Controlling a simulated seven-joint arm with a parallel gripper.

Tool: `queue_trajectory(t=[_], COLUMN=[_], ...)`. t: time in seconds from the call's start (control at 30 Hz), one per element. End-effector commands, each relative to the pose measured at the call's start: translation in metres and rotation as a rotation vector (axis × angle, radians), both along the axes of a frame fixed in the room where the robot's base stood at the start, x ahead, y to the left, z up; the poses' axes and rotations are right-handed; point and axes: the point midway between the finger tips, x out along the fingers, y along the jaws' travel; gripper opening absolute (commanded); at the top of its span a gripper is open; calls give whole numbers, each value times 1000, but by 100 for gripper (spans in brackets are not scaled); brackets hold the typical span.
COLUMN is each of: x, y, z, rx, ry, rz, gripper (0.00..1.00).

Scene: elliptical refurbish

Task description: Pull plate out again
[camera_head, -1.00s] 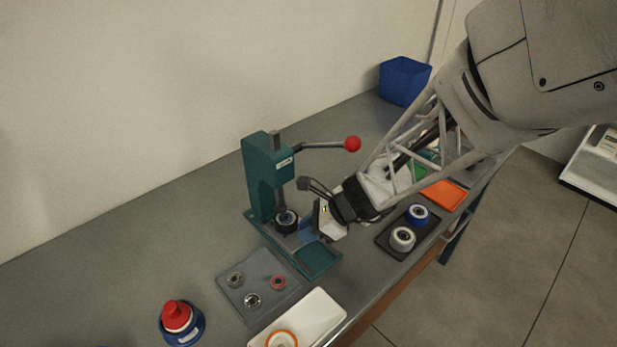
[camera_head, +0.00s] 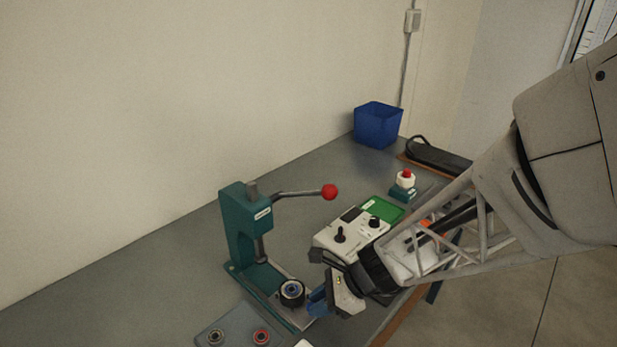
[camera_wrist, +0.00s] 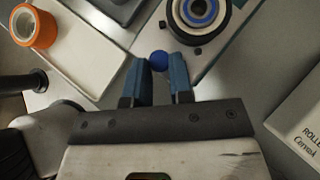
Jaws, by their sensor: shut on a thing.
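The press (camera_head: 245,225) is teal with a red-balled lever (camera_head: 329,192) pointing right. A pale metal plate (camera_head: 286,314) lies on its base, carrying a black round holder (camera_head: 292,293) with a blue and white ringed part in it. The holder stands in front of the ram (camera_head: 262,250), clear of it. My gripper (camera_head: 317,302) is at the plate's front end. In the wrist view my gripper's blue fingers (camera_wrist: 160,66) are shut on a blue ball knob (camera_wrist: 159,59) at the edge of the plate (camera_wrist: 207,62). The fingers partly hide the knob.
A grey tray (camera_head: 238,323) with small rings lies left of the press. A white control box (camera_head: 340,248) with black knobs stands behind my gripper. A red button (camera_head: 406,174) and a blue bin (camera_head: 378,126) are farther back. An orange ring (camera_wrist: 34,27) shows upper left in the wrist view.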

Motion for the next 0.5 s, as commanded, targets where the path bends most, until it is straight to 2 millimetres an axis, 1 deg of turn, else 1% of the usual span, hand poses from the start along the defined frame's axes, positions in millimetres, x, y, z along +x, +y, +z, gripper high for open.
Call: queue_trajectory(t=[0.03,0.2,0.5], x=[-4,-3,-2], y=[0,0,0], z=[-3,-2,-2], rx=[0,0,0], ry=[7,7,5], rz=[3,3,2], gripper=[22,47,47])
